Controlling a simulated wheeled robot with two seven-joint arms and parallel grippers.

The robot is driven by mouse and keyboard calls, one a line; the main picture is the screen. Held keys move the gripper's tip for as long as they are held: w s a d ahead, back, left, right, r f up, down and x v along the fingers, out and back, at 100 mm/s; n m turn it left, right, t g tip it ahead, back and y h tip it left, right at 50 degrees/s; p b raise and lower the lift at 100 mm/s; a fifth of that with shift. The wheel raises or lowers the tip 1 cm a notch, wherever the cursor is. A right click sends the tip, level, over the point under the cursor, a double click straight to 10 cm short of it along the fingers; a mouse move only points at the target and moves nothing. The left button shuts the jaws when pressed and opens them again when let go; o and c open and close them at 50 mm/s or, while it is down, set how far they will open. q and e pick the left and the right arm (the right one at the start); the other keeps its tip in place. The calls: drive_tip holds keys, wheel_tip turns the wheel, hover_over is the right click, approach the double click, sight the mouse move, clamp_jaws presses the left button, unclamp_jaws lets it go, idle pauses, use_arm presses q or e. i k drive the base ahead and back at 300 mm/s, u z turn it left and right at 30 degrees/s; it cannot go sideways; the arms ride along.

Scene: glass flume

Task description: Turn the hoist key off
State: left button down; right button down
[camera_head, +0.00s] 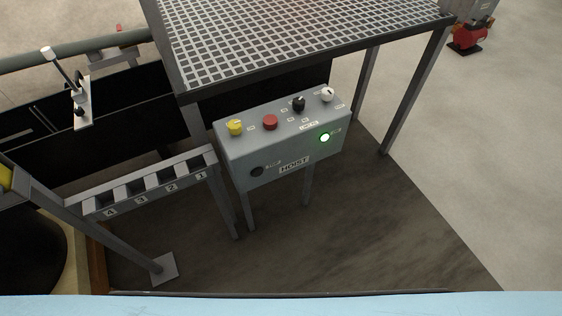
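A grey control box (240,172) labelled HOIST stands on legs in the middle of the view. Its sloped top carries a yellow knob (235,127), a red button (270,122), a black knob (299,103) and a white knob (327,94), with small labels around them. A green lamp (324,137) glows on the front face at the right. A dark round fitting (257,171) sits on the front at the lower left. I cannot tell which control is the hoist key, as details are too small. Neither gripper is in view.
A grated platform (300,30) stands behind and above the box. A rack (155,185) with numbered slots is at the left, with a sloping grey post beside it. A dark mat (370,240) covers the floor in front; a red device (469,36) stands far right.

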sight(234, 128)
drive_tip(key=z, duration=1.4)
drive_tip(key=k, duration=0.9)
drive_tip(key=u, duration=2.1)
drive_tip(key=i, duration=0.5)
